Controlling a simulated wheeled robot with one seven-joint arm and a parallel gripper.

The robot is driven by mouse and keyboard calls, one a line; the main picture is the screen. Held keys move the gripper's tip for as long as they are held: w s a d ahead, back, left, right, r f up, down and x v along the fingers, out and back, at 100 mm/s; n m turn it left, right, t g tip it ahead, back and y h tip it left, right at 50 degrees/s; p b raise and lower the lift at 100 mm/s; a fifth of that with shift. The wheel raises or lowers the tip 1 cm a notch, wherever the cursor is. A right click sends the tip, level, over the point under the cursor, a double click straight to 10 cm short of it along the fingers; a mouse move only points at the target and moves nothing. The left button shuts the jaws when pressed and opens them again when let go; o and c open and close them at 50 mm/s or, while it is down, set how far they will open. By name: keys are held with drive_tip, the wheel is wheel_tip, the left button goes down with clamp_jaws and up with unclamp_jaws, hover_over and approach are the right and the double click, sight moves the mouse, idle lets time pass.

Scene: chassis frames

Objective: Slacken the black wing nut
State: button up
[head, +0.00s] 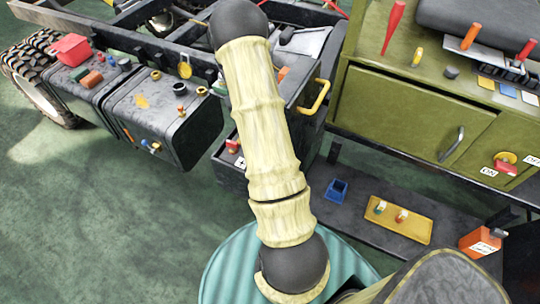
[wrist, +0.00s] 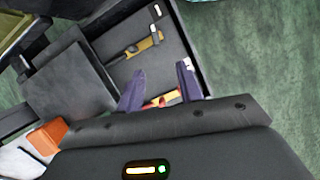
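I cannot make out a black wing nut for certain in either view. A small black round fitting (head: 180,88) stands on top of the dark tank (head: 178,127) at the left of the head view; its shape is too small to tell. My gripper (wrist: 161,68) shows in the wrist view with its two purple fingers apart. It points over a dark open tray or drawer (wrist: 192,42). A red and yellow item (wrist: 164,99) shows beyond and between the fingers, with nothing visibly held. In the head view my arm hides part of the middle, and the gripper is not seen.
A yellow-handled tool (wrist: 143,46) lies in the dark tray. In the head view a green cabinet (head: 410,112) stands at right. Below it, a low dark shelf holds a blue bin (head: 337,191) and a yellow tray (head: 411,229). Green floor (head: 90,215) is clear at lower left.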

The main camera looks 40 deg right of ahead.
drive_tip(key=shift+d+f, duration=0.4)
drive_tip(key=shift+d, duration=0.3)
drive_tip(key=shift+s+f, duration=0.1)
drive_tip(key=x, duration=1.7)
drive_tip(key=shift+s+p, duration=0.25)
drive_tip(key=shift+p, duration=0.05)
clamp_jaws()
